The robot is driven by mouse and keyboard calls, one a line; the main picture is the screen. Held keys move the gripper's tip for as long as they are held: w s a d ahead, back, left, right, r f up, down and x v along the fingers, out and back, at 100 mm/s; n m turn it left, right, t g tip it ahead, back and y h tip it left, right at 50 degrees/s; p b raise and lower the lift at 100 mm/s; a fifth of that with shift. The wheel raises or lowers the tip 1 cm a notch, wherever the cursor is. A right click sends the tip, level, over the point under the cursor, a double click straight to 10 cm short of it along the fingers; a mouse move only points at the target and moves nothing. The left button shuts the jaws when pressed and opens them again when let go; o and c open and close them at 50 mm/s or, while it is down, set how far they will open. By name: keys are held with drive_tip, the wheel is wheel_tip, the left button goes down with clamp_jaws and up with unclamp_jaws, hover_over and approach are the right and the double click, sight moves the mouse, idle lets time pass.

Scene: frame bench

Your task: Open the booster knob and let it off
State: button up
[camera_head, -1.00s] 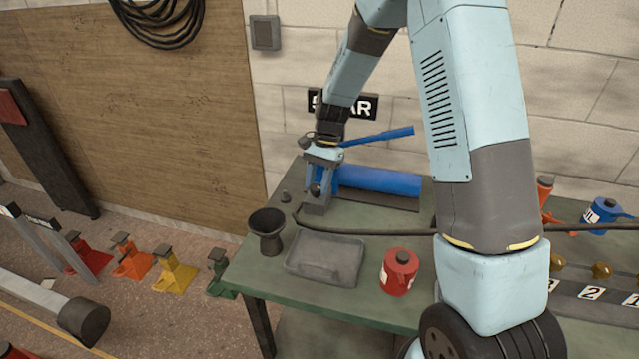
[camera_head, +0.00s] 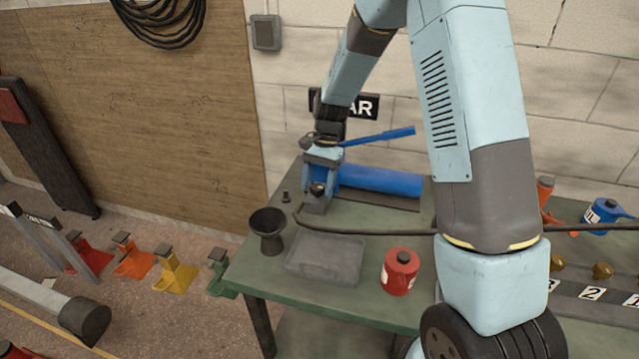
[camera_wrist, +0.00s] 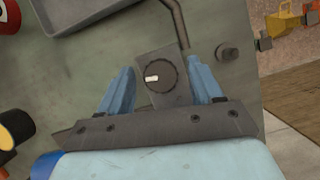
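The booster is a blue cylinder (camera_head: 380,180) with a blue lever (camera_head: 380,136) and a grey end block (camera_head: 316,206), lying on the green bench. Its knob (camera_wrist: 161,76) is round and dark with a white mark pointing left in the wrist view, set on the grey block. In the head view the knob is small and partly masked by my gripper (camera_head: 322,180). In the wrist view my gripper (camera_wrist: 162,60) has its two blue fingers apart, one on each side of the knob, with gaps showing on both sides. I cannot tell their exact height against the knob.
A dark hose (camera_head: 370,233) runs from the block along the green bench (camera_head: 262,280). A black funnel-like cup (camera_head: 268,228), a grey tray (camera_head: 325,258), a red can (camera_head: 400,270) and a small dark peg (camera_head: 286,196) stand nearby. The wall is close behind.

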drive_tip(key=shift+w+r, duration=0.1)
drive_tip(key=v, duration=1.3)
drive_tip(key=shift+r, duration=0.2)
drive_tip(key=shift+d, duration=0.15)
drive_tip(key=s+d+r+n+t, duration=0.2)
drive_tip(key=s+d+r, duration=0.3)
drive_tip(key=s+r, duration=0.2)
drive_tip(key=s+d+r+n+t, duration=0.1)
drive_tip(key=s+d+r+t, duration=0.25)
drive_tip(key=s+r, duration=0.35)
drive_tip(key=s+d+n+t+h, duration=0.1)
drive_tip(key=s+d+t, duration=0.1)
drive_tip(key=s, duration=0.6)
drive_tip(key=s+d+r+n+t+h, duration=0.1)
drive_tip(key=s+d+n+t, duration=0.1)
drive_tip(key=s+d, duration=0.3)
drive_tip(key=shift+s+d+r, duration=0.2)
drive_tip(key=shift+s+r, duration=0.1)
drive_tip(key=shift+s, duration=1.45)
